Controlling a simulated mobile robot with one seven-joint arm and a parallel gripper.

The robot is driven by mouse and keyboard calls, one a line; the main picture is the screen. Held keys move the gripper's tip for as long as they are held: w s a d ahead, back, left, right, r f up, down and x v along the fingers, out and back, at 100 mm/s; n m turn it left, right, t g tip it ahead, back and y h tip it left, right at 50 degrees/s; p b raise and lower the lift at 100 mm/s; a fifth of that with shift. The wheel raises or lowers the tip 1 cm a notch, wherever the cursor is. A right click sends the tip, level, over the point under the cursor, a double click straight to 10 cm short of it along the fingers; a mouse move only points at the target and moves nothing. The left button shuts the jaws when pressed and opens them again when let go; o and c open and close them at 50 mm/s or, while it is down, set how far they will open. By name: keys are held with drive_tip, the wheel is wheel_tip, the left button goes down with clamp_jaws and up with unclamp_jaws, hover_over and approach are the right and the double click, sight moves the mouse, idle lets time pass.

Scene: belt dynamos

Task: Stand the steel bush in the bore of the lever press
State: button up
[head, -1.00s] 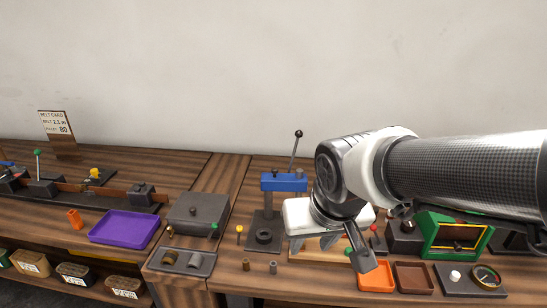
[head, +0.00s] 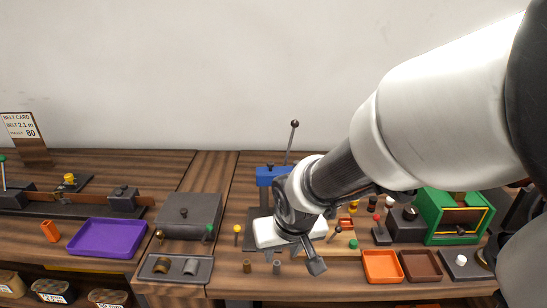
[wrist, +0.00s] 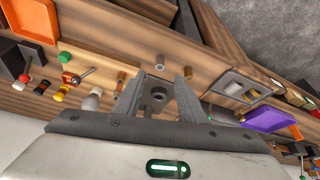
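The steel bush (head: 277,267), a small grey ring, stands on the bench near its front edge. It also shows beyond my fingertips in the wrist view (wrist: 159,66). A browner bush (head: 247,266) stands to its left. The lever press has a blue head (head: 270,176) and a lever with a black knob. Its base is mostly hidden behind my gripper (head: 308,257) in the head view. In the wrist view a dark block with a round bore (wrist: 155,98) shows between my fingers. My gripper (wrist: 162,76) is open and empty, above the bench.
A dark tray with recesses (head: 150,273), a grey lidded box (head: 190,216) and a purple tray (head: 88,238) lie left. Orange (head: 381,266) and brown trays (head: 420,266) and a green-framed unit (head: 455,217) stand right. A yellow-topped pin (head: 237,229) stands beside the press.

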sight(277, 264)
drive_tip(key=b+x, duration=0.2)
drive_tip(key=x, duration=0.7)
drive_tip(key=shift+w+f+b, duration=0.15)
drive_tip(key=shift+f+b, duration=0.05)
drive_tip(key=shift+b, duration=0.15)
clamp_jaws()
drive_tip(key=shift+r+p, duration=2.05)
drive_tip(key=shift+r, duration=0.25)
drive_tip(key=shift+w+r, duration=0.15)
drive_tip(key=shift+r, duration=0.05)
drive_tip(key=w+a+r+p, duration=0.4)
drive_tip(key=w+r+p, duration=0.1)
drive_tip(key=w+p, duration=0.6)
drive_tip(key=shift+p, duration=1.05)
